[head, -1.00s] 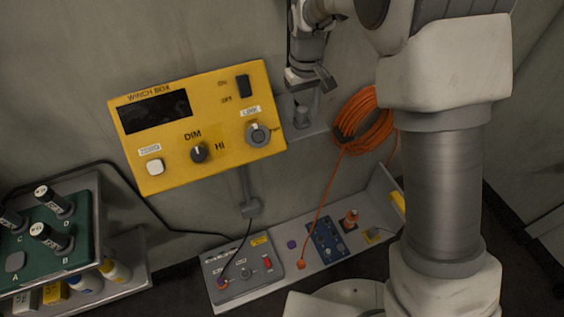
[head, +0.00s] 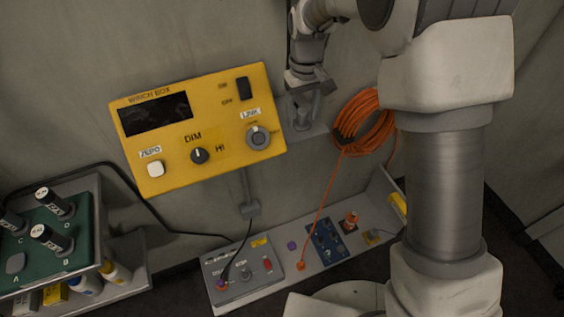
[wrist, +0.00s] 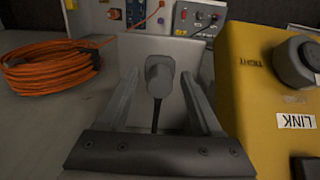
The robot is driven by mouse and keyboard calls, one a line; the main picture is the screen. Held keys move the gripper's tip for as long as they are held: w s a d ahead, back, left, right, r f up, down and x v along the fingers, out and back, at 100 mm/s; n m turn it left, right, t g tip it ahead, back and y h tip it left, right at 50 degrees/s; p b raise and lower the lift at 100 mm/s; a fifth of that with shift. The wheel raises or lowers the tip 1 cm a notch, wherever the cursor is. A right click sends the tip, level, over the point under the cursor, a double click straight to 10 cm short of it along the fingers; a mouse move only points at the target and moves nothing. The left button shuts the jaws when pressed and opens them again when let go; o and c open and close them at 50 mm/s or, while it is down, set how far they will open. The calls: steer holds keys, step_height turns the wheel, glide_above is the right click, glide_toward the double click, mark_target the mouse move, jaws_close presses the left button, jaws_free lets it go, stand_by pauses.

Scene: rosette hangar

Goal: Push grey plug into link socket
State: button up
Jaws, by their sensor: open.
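The grey plug (wrist: 159,75) stands on a small grey shelf (head: 315,130) to the right of the yellow winch box (head: 180,178). My gripper (wrist: 159,88) is open, with one finger on each side of the plug in the wrist view; I cannot tell whether they touch it. In the head view my gripper (head: 304,108) is down at the shelf and mostly hides the plug. The link socket (head: 258,137) is a round grey fitting at the right of the winch box, under the LINK label. It also shows at the right of the wrist view (wrist: 297,61).
A coil of orange cable (head: 361,122) hangs just right of the shelf. Below is a low grey bench (head: 310,280) with a control panel (head: 240,275) and small parts. A green rack (head: 30,265) with several black knobs stands at lower left.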

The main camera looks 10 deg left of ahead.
mark_target(303, 110)
steer(key=shift+c, duration=0.3)
jaws_close()
stand_by(1.2)
steer(key=shift+r+p, duration=2.15)
steer(key=shift+r, duration=0.85)
steer(key=shift+d, duration=0.1)
